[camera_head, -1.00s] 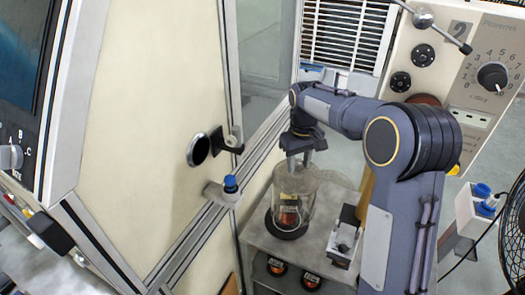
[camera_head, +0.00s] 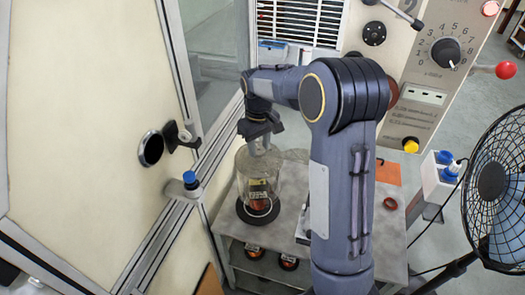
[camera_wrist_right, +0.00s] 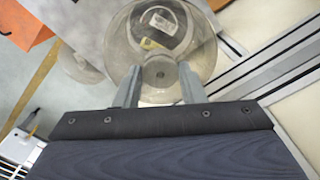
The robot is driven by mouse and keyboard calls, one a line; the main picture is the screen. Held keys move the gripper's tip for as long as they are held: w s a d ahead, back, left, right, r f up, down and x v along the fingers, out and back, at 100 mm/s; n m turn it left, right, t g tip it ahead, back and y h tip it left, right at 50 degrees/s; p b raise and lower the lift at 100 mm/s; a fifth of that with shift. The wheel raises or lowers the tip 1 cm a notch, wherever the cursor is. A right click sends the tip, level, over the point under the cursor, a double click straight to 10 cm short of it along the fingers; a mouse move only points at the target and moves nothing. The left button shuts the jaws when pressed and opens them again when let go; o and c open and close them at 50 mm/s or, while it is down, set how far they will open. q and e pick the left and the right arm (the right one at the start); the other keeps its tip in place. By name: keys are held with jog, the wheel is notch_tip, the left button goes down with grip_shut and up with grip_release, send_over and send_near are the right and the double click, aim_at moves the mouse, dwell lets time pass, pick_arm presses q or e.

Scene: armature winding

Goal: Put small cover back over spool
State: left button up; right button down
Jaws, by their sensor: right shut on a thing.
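The small cover (camera_head: 244,172) is a clear jar-like dome over the spool (camera_head: 258,190), which shows through it with a yellow label. The spool stands on a dark round base (camera_head: 259,217) on a grey table. My right gripper (camera_head: 259,148) is at the top of the cover. In the right wrist view my right gripper (camera_wrist_right: 160,82) is shut on the cover's top knob, with one finger on each side. The cover (camera_wrist_right: 205,55) and the spool's label (camera_wrist_right: 158,22) show beyond the fingers. Whether the cover's lower rim touches the base cannot be told. My left gripper is not in view.
The cream cabinet wall with a blue-topped knob (camera_head: 190,180) is close on the left. Several spools sit on the shelf below. A black fan (camera_head: 497,190) stands at the right. An orange sheet (camera_head: 387,173) and a red ring (camera_head: 390,203) lie on the table.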

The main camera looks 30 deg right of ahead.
jog(key=shift+w+d+f, duration=0.15)
jog(key=shift+w+f, duration=0.05)
jog(key=shift+w, duration=0.3)
jog(key=shift+w+d+f, duration=0.1)
jog(key=shift+w+f, duration=0.1)
jog(key=shift+w, duration=0.3)
notch_tip(320, 180, down, 7)
jog(key=b, duration=0.5)
jog(key=shift+f+b, duration=0.45)
jog(key=shift+f, duration=0.25)
notch_tip(320, 180, down, 3)
jog(key=shift+r+b, duration=0.1)
jog(key=shift+b, duration=0.85)
jog(key=c, duration=0.8)
grip_release()
jog(key=shift+c, duration=0.2)
